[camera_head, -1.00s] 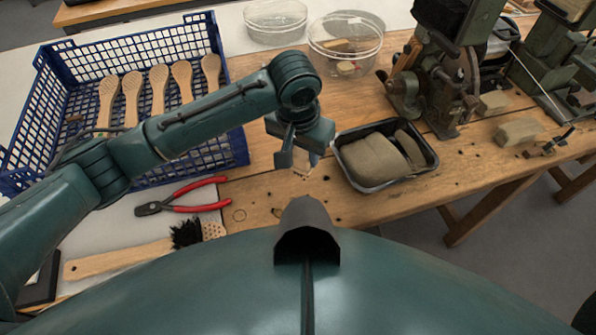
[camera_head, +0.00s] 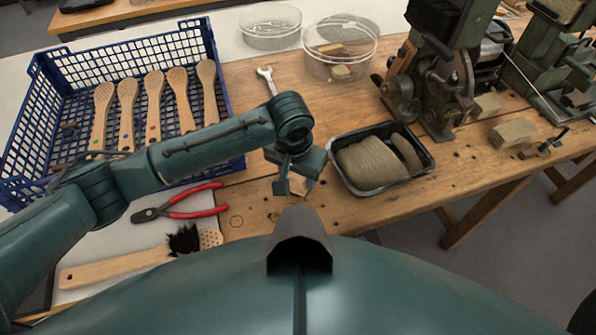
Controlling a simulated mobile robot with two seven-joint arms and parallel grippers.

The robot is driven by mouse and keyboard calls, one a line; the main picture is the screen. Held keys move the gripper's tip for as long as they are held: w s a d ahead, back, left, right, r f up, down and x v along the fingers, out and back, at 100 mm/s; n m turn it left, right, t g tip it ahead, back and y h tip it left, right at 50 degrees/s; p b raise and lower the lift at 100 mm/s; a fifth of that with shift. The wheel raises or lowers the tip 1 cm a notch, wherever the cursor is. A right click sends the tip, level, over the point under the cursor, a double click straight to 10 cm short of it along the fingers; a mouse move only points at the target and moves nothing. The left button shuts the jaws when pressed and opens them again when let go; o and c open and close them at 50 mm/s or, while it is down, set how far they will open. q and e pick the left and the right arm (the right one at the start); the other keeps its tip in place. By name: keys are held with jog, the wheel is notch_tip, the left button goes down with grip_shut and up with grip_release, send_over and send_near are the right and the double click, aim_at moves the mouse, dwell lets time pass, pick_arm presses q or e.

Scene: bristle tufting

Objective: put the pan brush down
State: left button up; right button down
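The pan brush (camera_head: 118,265) lies on the white sheet at the lower left, with a long pale wooden handle. A black bristle tuft (camera_head: 183,239) covers part of its head, and the bare end of the head shows rows of holes. Nothing holds it. My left gripper (camera_head: 294,187) is well to the right of the brush, low over the wooden bench and pointing down. Its fingers look apart; a small pale patch shows by them, and I cannot tell what it is. My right gripper is out of view.
A blue crate (camera_head: 222,120) with several wooden brush blanks stands at upper left. Red-handled pliers (camera_head: 180,204) lie between crate and brush. A black tray (camera_head: 430,168) with tan bundles is right of my gripper. A wrench (camera_head: 266,80), clear tubs (camera_head: 340,48) and a machine (camera_head: 437,75) lie beyond.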

aim_at(295, 179)
pick_arm(q)
jog(key=shift+o, duration=1)
jog(key=shift+r, duration=0.2)
notch_tip(295, 179, up, 12)
jog(key=s, duration=0.1)
jog(key=shift+s+a+p, duration=0.3)
jog(key=shift+a+p, duration=0.05)
jog(key=shift+p, duration=0.05)
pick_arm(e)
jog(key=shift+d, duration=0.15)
pick_arm(q)
jog(key=shift+f, duration=0.1)
